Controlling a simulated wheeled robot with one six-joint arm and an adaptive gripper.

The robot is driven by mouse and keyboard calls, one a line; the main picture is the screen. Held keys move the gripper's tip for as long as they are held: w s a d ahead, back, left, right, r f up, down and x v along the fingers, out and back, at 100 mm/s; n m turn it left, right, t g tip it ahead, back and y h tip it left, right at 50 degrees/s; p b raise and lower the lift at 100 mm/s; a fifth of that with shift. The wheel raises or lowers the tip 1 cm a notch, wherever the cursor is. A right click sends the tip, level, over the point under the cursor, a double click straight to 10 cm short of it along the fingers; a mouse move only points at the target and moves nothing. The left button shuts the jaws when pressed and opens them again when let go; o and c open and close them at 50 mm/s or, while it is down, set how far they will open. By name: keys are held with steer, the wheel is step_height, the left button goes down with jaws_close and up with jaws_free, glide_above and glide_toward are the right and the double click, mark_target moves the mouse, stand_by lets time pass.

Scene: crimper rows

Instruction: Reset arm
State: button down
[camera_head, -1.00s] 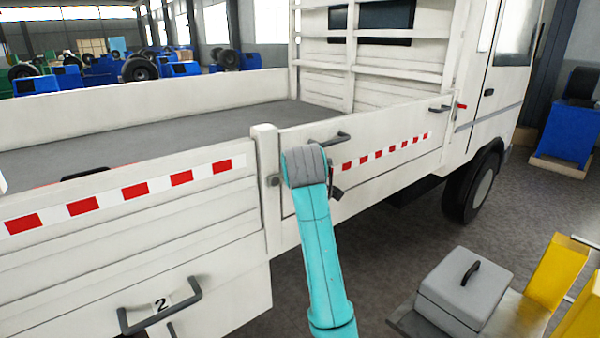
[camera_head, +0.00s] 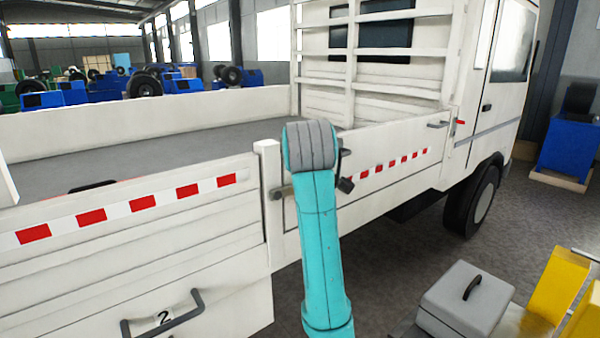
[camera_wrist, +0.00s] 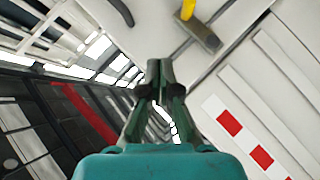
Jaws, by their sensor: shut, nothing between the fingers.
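My gripper (camera_wrist: 160,72) is shut and empty in the wrist view, its two dark green fingers meeting at the tips. It points at or past the side of a white truck, whose panel (camera_wrist: 270,90) fills the right of that view. I cannot tell the gap between the tips and the truck. In the head view my teal arm rises in front of the white truck's side panel (camera_head: 130,245) and mostly hides the gripper.
In the wrist view a latch-like piece with a yellow end (camera_wrist: 203,32) lies near the fingers. A grey box (camera_head: 467,300) and yellow parts (camera_head: 560,290) stand at lower right. Blue machines (camera_head: 75,92) are far behind. The floor beside the truck's wheel (camera_head: 473,200) looks clear.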

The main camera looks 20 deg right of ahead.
steer(key=shift+s+a+r, duration=0.1)
steer(key=shift+s+r, duration=0.45)
steer(key=shift+s, duration=0.1)
